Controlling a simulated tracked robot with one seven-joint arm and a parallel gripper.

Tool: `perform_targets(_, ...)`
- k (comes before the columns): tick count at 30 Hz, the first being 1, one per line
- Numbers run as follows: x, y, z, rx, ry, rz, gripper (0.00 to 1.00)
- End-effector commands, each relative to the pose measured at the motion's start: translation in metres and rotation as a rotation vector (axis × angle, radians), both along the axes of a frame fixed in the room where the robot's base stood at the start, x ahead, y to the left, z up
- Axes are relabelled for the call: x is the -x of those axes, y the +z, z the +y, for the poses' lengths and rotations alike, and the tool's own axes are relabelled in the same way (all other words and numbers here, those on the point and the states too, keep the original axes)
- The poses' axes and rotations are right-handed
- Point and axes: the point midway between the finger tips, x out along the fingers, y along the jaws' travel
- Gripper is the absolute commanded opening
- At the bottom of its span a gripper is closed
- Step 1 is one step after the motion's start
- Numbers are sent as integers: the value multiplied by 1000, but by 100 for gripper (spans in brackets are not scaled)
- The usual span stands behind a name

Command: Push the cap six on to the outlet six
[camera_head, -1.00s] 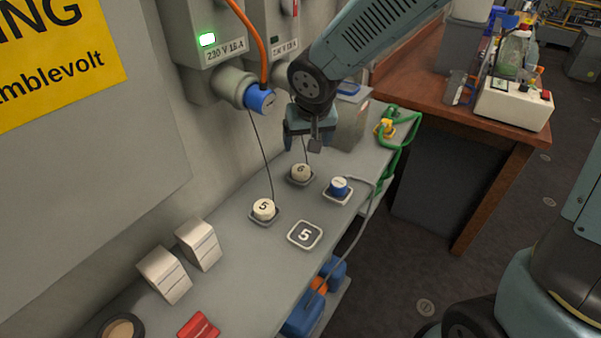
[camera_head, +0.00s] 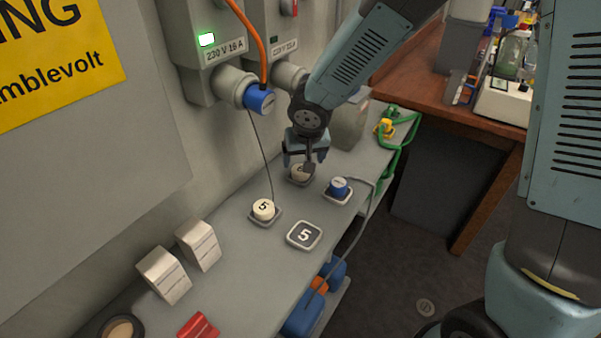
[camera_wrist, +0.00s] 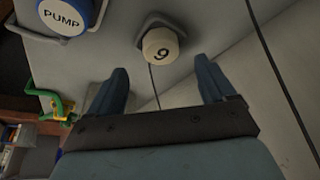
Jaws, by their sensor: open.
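The cap six (camera_head: 297,174) is a cream round cap on a small grey square holder on the grey bench, tethered by a thin dark cord. In the wrist view the cap (camera_wrist: 162,47) shows its digit upside down, just beyond my fingertips and between their lines. My gripper (camera_head: 305,163) is open above the cap and partly hides it; its two fingers (camera_wrist: 161,68) are apart with nothing between them. The right-hand wall outlet (camera_head: 290,76), likely outlet six, is a grey socket under a switch box, partly hidden by my arm. Its number is not readable.
A cap marked 5 (camera_head: 263,209) and a dark 5 plate (camera_head: 304,235) lie nearer. A blue PUMP plug (camera_head: 339,187) stands close right of cap six. The left outlet holds a blue plug (camera_head: 259,99) with an orange cable. A grey canister (camera_head: 350,122) stands behind.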

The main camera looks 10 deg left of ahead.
Motion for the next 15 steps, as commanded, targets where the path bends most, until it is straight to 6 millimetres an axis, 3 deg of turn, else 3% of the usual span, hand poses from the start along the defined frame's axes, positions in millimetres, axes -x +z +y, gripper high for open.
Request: perform_targets(15, -15, -45, 9, 1, 1, 1, 83)
